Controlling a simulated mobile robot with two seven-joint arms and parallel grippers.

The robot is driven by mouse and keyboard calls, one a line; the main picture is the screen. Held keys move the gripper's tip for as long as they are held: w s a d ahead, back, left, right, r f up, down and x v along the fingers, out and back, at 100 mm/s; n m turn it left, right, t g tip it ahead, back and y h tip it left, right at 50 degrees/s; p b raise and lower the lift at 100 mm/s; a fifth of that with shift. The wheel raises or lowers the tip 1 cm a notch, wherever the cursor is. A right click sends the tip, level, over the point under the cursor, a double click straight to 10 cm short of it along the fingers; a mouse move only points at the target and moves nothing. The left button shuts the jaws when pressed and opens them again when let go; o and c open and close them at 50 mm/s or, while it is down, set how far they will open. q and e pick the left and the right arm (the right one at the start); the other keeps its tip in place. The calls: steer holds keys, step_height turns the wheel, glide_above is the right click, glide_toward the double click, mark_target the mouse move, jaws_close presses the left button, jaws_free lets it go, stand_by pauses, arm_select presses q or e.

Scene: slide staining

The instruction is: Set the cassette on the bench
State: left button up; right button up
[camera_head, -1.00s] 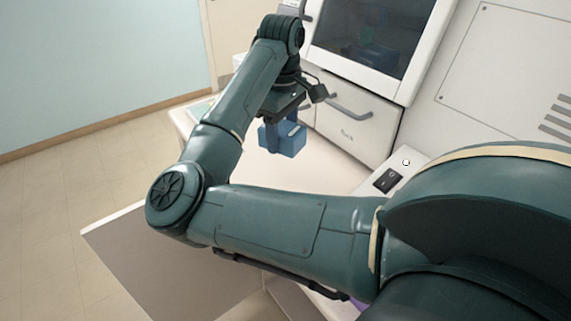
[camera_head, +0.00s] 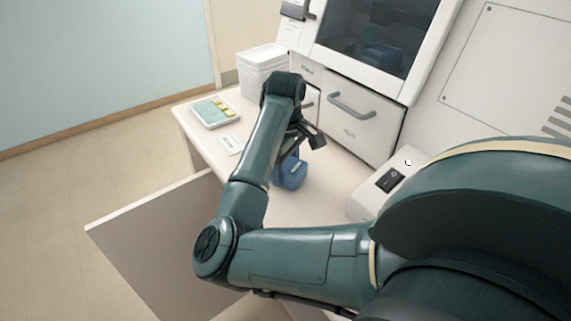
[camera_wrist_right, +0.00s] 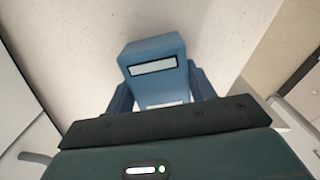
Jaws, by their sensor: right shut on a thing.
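The blue cassette (camera_head: 291,173) is in the head view, below my right wrist and over the light bench (camera_head: 335,182). It also shows in the right wrist view (camera_wrist_right: 153,52) as a blue block with a pale label strip. My right gripper (camera_wrist_right: 160,90) is shut on the cassette, one finger on each side of it. I cannot tell whether the underside of the cassette touches the bench. In the head view the arm partly hides the cassette. My left gripper is not in view.
A white stack (camera_head: 262,72) and a tray with green and yellow items (camera_head: 214,112) stand at the bench's far left. A small white card (camera_head: 231,145) lies nearer. A cabinet with a drawer (camera_head: 352,122) rises behind.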

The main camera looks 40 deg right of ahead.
mark_target(285, 163)
steer(key=shift+f+b, duration=0.2)
steer(key=shift+b, duration=0.1)
steer(key=o, duration=1.1)
steer(key=shift+r+p, duration=0.4)
step_height(285, 163, up, 12)
steer(key=b, duration=0.1)
steer(key=shift+f, duration=0.15)
